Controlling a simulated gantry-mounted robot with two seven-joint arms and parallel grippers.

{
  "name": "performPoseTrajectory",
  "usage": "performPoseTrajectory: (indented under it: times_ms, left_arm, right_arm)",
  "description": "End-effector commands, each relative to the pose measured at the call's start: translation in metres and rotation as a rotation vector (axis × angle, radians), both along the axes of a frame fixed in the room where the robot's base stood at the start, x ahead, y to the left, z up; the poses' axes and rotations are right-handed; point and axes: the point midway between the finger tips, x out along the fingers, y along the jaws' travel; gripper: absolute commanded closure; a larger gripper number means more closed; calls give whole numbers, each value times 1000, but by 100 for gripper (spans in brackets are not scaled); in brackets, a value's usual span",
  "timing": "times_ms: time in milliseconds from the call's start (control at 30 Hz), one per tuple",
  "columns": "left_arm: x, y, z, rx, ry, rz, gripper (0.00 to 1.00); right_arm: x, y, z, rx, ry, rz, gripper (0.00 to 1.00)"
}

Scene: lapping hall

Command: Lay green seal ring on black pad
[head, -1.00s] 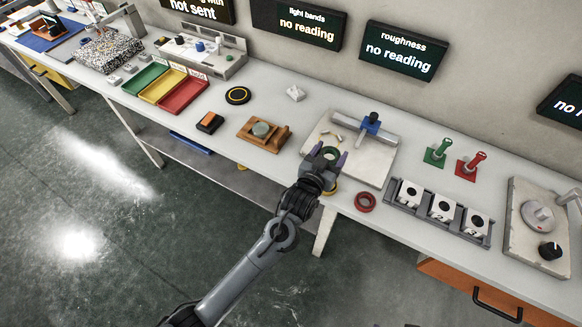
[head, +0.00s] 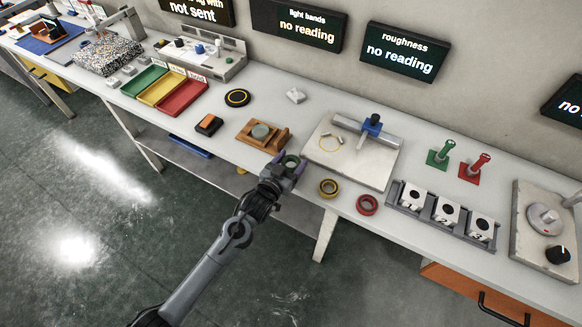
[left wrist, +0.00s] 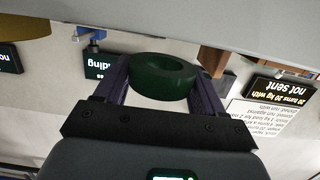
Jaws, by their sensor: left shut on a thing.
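The green seal ring (head: 292,161) is held between the fingers of my left gripper (head: 287,167), just in front of the table's middle part. In the left wrist view the dark green ring (left wrist: 163,84) sits between the two fingers of the left gripper (left wrist: 160,80), its hole partly visible. The black pad (head: 238,97), a round black disc with a yellow circle on it, lies farther back and to the left on the white table, with nothing on it. My right gripper is not in view.
A wooden fixture with a grey disc (head: 261,131) stands between the gripper and the pad. A black-and-orange block (head: 208,125) lies left of it. A yellow ring (head: 328,188) and red ring (head: 367,205) lie near the front edge, beside a stone plate (head: 345,170).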

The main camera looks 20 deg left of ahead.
Motion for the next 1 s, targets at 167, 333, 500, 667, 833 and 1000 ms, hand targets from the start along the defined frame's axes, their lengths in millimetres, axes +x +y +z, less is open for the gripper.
performPoseTrajectory:
  times_ms: [167, 333, 500, 667, 833, 1000]
  left_arm:
    - [0, 0, -21, 0, 3, 0, 62]
    - [0, 0, -25, 1, -1, 0, 62]
    - [0, 0, -26, 0, -1, 0, 62]
    - [0, 0, -29, 1, 1, 0, 26]
    - [0, 0, -29, 1, 0, 0, 5]
    - [0, 0, -29, 1, 0, 0, 5]
  right_arm:
    - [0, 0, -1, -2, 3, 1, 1]
    - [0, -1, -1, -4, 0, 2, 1]
    - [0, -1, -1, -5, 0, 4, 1]
    - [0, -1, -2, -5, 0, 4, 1]
    - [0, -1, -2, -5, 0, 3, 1]
    - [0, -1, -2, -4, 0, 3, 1]
